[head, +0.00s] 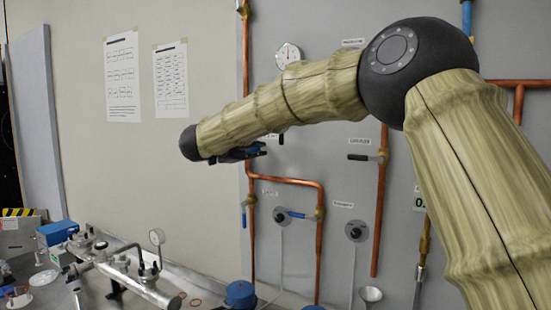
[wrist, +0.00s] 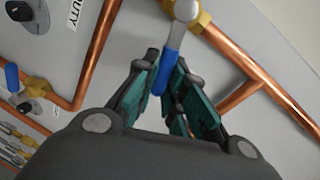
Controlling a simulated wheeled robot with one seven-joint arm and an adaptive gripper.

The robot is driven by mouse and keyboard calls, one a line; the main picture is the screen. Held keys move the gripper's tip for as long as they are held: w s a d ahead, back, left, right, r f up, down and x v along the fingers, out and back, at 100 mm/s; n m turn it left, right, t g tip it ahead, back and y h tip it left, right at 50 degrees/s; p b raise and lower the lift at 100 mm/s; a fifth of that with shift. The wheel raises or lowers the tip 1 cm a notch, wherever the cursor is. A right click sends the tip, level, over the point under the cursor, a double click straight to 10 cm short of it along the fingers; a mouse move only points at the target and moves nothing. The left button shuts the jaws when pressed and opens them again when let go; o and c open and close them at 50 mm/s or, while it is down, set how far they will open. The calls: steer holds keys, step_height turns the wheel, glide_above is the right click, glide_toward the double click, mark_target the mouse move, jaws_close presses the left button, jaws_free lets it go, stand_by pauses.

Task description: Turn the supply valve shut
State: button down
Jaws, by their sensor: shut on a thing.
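In the wrist view, a valve lever with a pale metal shank and a blue sleeve (wrist: 170,66) sits on a brass valve body (wrist: 203,22) on a copper pipe. My gripper (wrist: 168,72) is shut on the blue sleeve, its teal finger pads on either side. In the head view, my gripper (head: 257,150) is at the wall panel, by the left vertical copper pipe (head: 246,60). The held valve is hidden there behind my gripper and arm. I cannot read a supply label on it.
Other blue-handled valves (head: 295,214) sit lower on the panel, one also at left in the wrist view (wrist: 12,78). A black-handled valve (head: 365,157) is to the right. A pipe branch (wrist: 240,97) is close to my gripper.

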steer(key=f+m+b, duration=0.1)
steer(key=m+b, duration=0.1)
steer(key=b, duration=0.2)
steer(key=shift+d+f+m+t+y, duration=0.1)
steer(key=shift+f+m+t+y, duration=0.2)
steer(key=shift+f+y, duration=0.1)
steer(key=shift+w+r+b, duration=0.1)
steer(key=shift+r+b, duration=0.05)
steer(key=shift+b, duration=0.15)
steer(key=c, duration=1.6)
jaws_free()
steer(key=shift+w, duration=0.15)
steer(key=shift+o, duration=0.6)
steer(key=shift+w+f, duration=0.15)
steer(key=shift+f, duration=0.15)
steer(key=shift+s+r, duration=0.1)
steer(key=shift+s, duration=0.1)
steer(key=v, duration=1.2)
